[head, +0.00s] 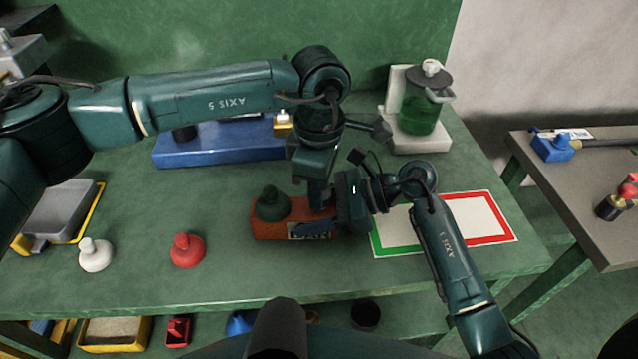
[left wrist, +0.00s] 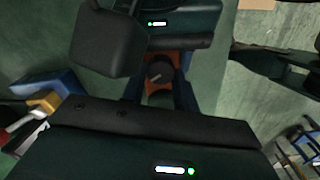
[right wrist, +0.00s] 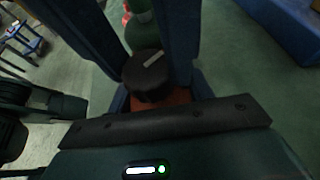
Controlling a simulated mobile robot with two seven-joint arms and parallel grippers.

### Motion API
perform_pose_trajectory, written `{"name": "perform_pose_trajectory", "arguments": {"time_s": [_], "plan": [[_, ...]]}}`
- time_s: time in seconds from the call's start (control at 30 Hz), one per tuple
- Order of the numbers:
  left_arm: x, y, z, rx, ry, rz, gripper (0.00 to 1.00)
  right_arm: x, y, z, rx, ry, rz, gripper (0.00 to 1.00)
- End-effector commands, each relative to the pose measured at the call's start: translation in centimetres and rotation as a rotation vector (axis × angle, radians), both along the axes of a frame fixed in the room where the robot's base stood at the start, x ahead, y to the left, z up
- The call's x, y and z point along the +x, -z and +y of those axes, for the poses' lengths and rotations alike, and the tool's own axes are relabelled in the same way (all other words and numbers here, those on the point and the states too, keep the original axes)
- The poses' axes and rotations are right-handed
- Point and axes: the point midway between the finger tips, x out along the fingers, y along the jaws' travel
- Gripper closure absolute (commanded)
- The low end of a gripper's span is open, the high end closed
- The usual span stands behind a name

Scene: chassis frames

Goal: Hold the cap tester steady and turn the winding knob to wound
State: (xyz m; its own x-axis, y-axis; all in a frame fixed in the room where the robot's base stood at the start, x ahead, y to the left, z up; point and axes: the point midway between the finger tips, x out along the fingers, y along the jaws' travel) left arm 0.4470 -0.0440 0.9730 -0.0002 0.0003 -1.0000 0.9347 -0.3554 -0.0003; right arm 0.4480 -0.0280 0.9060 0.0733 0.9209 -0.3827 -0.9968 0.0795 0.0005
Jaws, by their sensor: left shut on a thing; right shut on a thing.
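The cap tester has an orange base (head: 266,231) on the green table, with a dark green domed post (head: 271,204) at its left end. A lettered plate on its front is partly covered. My left gripper (head: 318,203) points down, shut on the black winding knob (right wrist: 147,84); its fingers flank the knob in the right wrist view. The knob's white mark is slanted there; the knob also shows in the left wrist view (left wrist: 160,72). My right gripper (head: 312,226) reaches in from the right, shut on the orange base. The fingertip contacts are mostly hidden.
A red cap (head: 188,252) and a white cap (head: 95,255) stand left of the tester. A mat with green and red borders (head: 470,220) lies right, partly under my right arm. A blue block (head: 205,146) and a green jar (head: 418,112) stand behind.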

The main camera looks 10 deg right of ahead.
Motion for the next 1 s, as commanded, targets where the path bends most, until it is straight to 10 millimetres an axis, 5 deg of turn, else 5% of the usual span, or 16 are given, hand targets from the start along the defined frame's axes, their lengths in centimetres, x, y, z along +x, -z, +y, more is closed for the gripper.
{"name": "perform_pose_trajectory", "arguments": {"time_s": [0.4,0.93,0.97,1.0], "plan": [[0.05,-0.12,-0.08,-0.002,0.183,-0.001,0.93,0.00,-0.01,-0.01,0.000,0.000,0.000,0.82],[0.05,-0.14,-0.09,-0.003,0.206,-0.001,0.93,0.01,0.01,-0.01,0.000,0.000,0.000,0.82],[0.05,-0.14,-0.10,-0.003,0.206,-0.001,0.70,0.01,0.01,-0.01,0.000,0.000,0.000,0.82],[0.05,-0.14,-0.10,-0.003,0.206,-0.001,0.66,0.01,0.01,-0.01,0.000,0.000,0.000,0.82]]}}
